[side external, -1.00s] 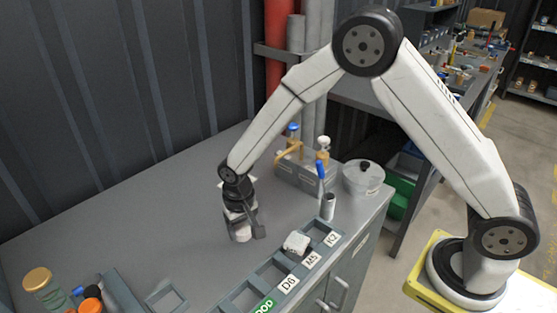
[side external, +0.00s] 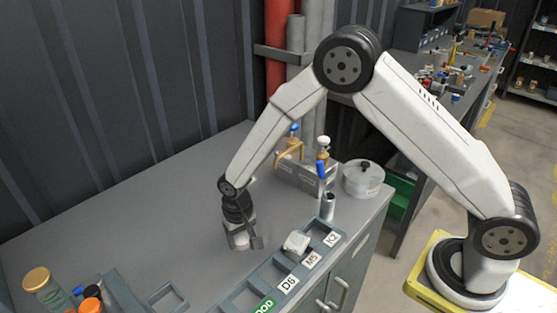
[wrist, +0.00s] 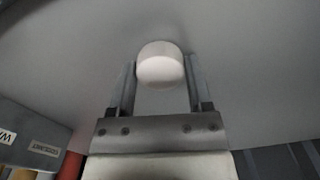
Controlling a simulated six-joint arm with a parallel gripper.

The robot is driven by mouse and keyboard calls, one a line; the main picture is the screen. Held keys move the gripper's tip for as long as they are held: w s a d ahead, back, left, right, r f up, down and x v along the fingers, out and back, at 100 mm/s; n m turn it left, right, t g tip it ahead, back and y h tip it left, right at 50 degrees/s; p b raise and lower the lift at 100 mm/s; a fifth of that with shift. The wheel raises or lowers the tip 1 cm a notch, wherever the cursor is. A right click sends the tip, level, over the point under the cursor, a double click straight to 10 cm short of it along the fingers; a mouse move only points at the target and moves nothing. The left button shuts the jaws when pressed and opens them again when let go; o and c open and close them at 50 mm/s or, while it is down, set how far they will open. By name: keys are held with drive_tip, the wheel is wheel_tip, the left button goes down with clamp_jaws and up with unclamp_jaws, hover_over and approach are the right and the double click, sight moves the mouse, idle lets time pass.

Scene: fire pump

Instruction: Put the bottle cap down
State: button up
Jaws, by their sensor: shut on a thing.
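The white bottle cap (wrist: 160,64) is round and sits between the fingertips of my gripper (wrist: 160,76) in the wrist view. My gripper is shut on it. In the side external view my gripper (side external: 241,240) points down at the grey bench top (side external: 150,215), low over its surface. The cap shows there as a small pale shape (side external: 240,241), partly covered by the fingers. I cannot tell whether the cap touches the bench.
A labelled tray (side external: 262,288) with a white block (side external: 296,243) stands to the right. Jars (side external: 44,288) are at front left. The bench left of my gripper is clear.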

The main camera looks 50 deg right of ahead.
sight(242, 239)
drive_tip(key=shift+f, duration=0.15)
drive_tip(key=o, duration=1.2)
drive_tip(key=shift+r, duration=0.2)
drive_tip(key=shift+r, duration=6)
drive_tip(key=shift+d, duration=0.1)
drive_tip(key=shift+s+d+r+n+t, duration=0.35)
drive_tip(key=shift+s+d+n+t, duration=0.1)
drive_tip(key=shift+s+d, duration=1.95)
drive_tip(key=shift+s+d+r+n+t, duration=0.35)
drive_tip(key=shift+s+d, duration=1.55)
drive_tip(key=shift+s, duration=0.9)
drive_tip(key=shift+s+d+r+n+t, duration=0.3)
drive_tip(key=shift+s+d+n+t, duration=0.15)
drive_tip(key=shift+s+d, duration=1.95)
